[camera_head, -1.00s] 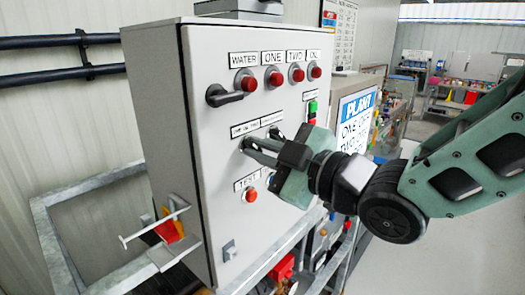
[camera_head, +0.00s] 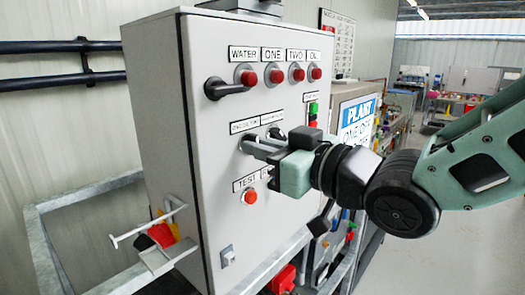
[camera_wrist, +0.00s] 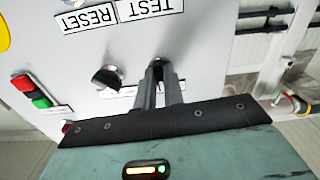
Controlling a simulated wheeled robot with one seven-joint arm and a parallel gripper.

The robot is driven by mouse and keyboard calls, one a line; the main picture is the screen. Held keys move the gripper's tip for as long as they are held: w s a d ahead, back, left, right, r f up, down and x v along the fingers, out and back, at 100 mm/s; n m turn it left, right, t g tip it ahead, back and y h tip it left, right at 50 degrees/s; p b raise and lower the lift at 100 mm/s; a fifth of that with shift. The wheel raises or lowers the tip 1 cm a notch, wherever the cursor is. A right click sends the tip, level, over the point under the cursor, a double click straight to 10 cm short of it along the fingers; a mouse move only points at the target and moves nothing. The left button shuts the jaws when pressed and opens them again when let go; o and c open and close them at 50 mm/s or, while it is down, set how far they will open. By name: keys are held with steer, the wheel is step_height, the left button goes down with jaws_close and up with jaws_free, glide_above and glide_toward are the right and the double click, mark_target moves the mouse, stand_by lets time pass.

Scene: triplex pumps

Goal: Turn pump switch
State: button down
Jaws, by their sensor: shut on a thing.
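The grey control cabinet (camera_head: 155,130) stands at the middle left in the head view, with two dark rotary switches under a pair of small labels (camera_head: 258,122). My gripper (camera_head: 250,147) comes in from the right. Its narrow fingers are shut on the left-hand switch, which they mostly hide. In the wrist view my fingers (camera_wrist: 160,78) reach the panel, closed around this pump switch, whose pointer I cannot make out. The other rotary switch (camera_wrist: 106,78) shows free beside them. It is partly hidden behind my gripper in the head view (camera_head: 275,132).
Red lamps (camera_head: 273,76) and a black door handle (camera_head: 228,88) sit above. A red test button (camera_head: 250,196) is just below my gripper. Green and red buttons (camera_head: 313,107) are to the right. A metal frame (camera_head: 90,190) surrounds the cabinet's base. Open floor lies at right.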

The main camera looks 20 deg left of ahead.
steer(key=shift+m, duration=0.4)
steer(key=c, duration=1.5)
jaws_free()
steer(key=b+v, duration=0.4)
steer(key=v, duration=1.3)
steer(key=shift+d, duration=0.2)
steer(key=shift+s+f, duration=0.1)
steer(key=shift+s, duration=0.05)
